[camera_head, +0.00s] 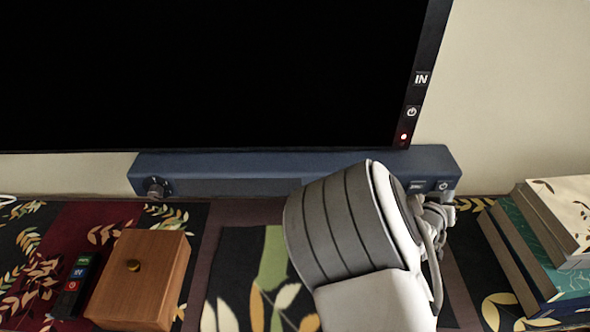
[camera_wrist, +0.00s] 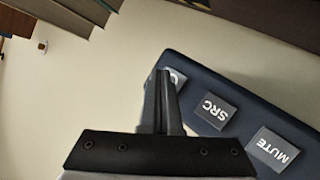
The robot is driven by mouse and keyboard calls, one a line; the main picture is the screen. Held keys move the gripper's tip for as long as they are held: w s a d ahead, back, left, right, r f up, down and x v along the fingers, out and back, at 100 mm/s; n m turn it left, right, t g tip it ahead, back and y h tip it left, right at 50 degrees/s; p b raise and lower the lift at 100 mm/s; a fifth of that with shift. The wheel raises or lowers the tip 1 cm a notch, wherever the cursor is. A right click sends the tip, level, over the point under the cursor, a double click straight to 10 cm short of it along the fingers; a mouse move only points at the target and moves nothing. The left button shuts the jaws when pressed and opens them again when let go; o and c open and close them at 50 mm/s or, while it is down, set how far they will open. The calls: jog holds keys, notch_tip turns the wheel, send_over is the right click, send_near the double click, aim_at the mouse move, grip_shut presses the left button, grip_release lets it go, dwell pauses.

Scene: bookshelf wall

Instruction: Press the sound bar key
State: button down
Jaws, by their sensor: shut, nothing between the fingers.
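The sound bar (camera_head: 225,172) is a long dark blue bar below the screen, with a knob (camera_head: 158,187) at its left end. Its power key (camera_head: 443,185) is at the right end in the head view. The wrist view shows the SRC key (camera_wrist: 214,110), the MUTE key (camera_wrist: 273,147) and, at the bar's end, the power key (camera_wrist: 177,76), partly hidden by my fingertips. My gripper (camera_wrist: 165,75) is shut and empty, its tips over or right beside the power key. I cannot tell whether they touch it. My arm hides part of the bar in the head view.
A black screen (camera_head: 210,70) with its own keys is above the bar. A wooden box (camera_head: 138,277) and a small remote (camera_head: 75,285) lie at the left on a patterned cloth. Stacked books (camera_head: 530,250) stand at the right, near my arm.

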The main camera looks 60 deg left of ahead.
jog(key=s+d, duration=0.2)
jog(key=d, duration=0.3)
jog(key=shift+s+d, duration=0.25)
jog(key=shift+s, duration=0.1)
dwell(0.3)
dwell(0.4)
